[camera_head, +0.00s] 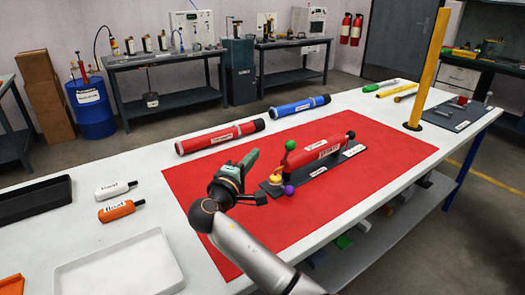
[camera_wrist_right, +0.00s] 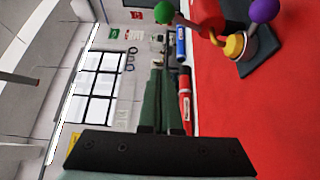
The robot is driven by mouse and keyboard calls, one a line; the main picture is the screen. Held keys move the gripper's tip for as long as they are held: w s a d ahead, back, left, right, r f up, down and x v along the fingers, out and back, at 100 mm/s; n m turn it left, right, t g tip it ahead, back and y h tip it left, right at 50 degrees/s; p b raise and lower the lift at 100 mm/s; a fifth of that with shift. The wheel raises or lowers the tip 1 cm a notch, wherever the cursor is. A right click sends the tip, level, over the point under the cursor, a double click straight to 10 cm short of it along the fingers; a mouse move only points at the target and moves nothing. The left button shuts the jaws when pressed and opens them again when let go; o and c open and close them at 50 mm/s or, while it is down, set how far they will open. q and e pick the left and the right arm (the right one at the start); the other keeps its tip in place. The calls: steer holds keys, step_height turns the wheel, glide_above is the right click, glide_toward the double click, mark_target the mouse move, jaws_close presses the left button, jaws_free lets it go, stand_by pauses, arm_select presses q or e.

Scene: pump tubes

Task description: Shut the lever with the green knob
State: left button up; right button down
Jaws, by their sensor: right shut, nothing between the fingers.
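The green knob (camera_head: 290,145) stands on its lever at the near left end of a red tube (camera_head: 322,150) clamped on a dark base (camera_head: 272,190). A purple knob (camera_head: 289,190) and a yellow part (camera_head: 283,178) sit below it. In the right wrist view the green knob (camera_wrist_right: 163,12), yellow part (camera_wrist_right: 235,46) and purple knob (camera_wrist_right: 264,10) show along the top. My right gripper (camera_head: 252,158) is shut and empty, to the left of the green knob and apart from it. Its green fingers (camera_wrist_right: 164,72) lie close together. My left gripper is not in view.
The fixture stands on a red mat (camera_head: 230,240). A red tube (camera_head: 220,137) and a blue tube (camera_head: 299,107) lie behind it. Two float bottles, a white tray (camera_head: 120,265) and a black tray are at left. A yellow post (camera_head: 428,70) rises at the right.

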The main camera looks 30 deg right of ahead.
mark_target(288, 153)
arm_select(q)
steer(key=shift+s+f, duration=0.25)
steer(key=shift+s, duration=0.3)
arm_select(e)
steer(key=w+d, duration=0.1)
steer(key=d, duration=0.7)
steer(key=shift+w+d, duration=0.25)
steer(key=shift+d, duration=0.05)
arm_select(q)
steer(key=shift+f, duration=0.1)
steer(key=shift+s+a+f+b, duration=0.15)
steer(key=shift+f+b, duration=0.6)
steer(key=shift+b, duration=0.15)
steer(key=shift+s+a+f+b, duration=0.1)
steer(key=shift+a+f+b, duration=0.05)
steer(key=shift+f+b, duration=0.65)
arm_select(e)
steer(key=shift+s+d+f+m+t+h, duration=0.15)
steer(key=shift+s+m+h, duration=0.15)
steer(key=shift+s+m, duration=0.25)
steer(key=shift+s+d+f+m+t+h, duration=0.15)
steer(key=shift+s+m+h, duration=0.15)
steer(key=shift+s+m, duration=0.2)
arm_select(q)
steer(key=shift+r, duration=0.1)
arm_select(e)
steer(key=shift+r, duration=0.1)
